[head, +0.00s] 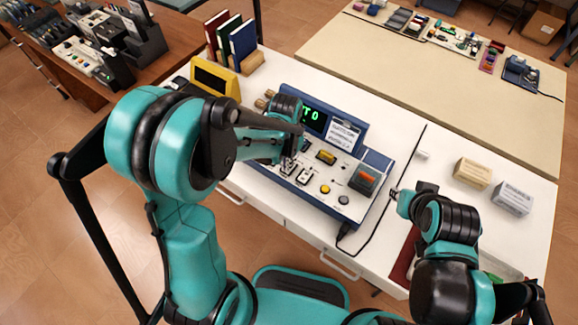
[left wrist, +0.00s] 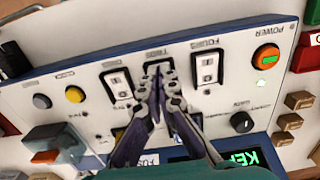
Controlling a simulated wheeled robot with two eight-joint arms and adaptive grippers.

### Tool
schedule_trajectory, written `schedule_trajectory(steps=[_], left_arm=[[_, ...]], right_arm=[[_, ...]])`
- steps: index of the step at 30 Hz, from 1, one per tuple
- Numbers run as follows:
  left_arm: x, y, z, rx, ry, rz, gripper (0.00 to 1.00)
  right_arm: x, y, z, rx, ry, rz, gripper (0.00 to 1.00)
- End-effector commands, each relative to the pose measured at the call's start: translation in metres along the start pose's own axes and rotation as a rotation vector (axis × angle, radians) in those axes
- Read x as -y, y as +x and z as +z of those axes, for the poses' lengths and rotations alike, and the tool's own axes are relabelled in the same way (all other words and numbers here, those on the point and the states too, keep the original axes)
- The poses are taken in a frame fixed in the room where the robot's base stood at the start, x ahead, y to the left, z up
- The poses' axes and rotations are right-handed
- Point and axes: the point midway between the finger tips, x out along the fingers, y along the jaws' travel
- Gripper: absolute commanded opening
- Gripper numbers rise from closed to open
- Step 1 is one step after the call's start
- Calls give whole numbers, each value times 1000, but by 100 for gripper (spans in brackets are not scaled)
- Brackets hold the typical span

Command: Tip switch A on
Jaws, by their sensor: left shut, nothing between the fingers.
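The control panel (head: 320,205) is a white-faced console with a blue rim on the white table. In the left wrist view it appears turned around, with three black-and-white rocker switches: a left one (left wrist: 117,85), a middle one (left wrist: 154,70) and a right one (left wrist: 207,68). I cannot read a letter A on any of them. My left gripper (head: 290,160) is over the panel. In the left wrist view its shut, empty fingertips (left wrist: 160,70) are at the middle rocker and partly hide it; contact is unclear. My right gripper (head: 396,192) is right of the panel, its fingers too small to judge.
The panel also has an orange power button (left wrist: 265,57), a knob (left wrist: 241,121), a yellow button (left wrist: 75,94) and a grey button (left wrist: 41,101). A green-lit display (head: 313,117) stands behind. Two small boxes (head: 472,172) and a black cable (head: 395,190) lie right.

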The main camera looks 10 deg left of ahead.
Motion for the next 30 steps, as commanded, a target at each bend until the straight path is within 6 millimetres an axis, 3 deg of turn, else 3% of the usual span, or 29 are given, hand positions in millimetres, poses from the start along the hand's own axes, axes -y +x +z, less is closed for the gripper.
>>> schedule_trajectory(steps=[17, 30], left_arm=[[0, 6, 0, 0, 0, 0, 0], [0, -26, 0, 0, 0, 0, 0]], right_arm=[[0, 5, 3, 0, 0, 0, 26], [0, -16, -11, 0, 0, 0, 26]])
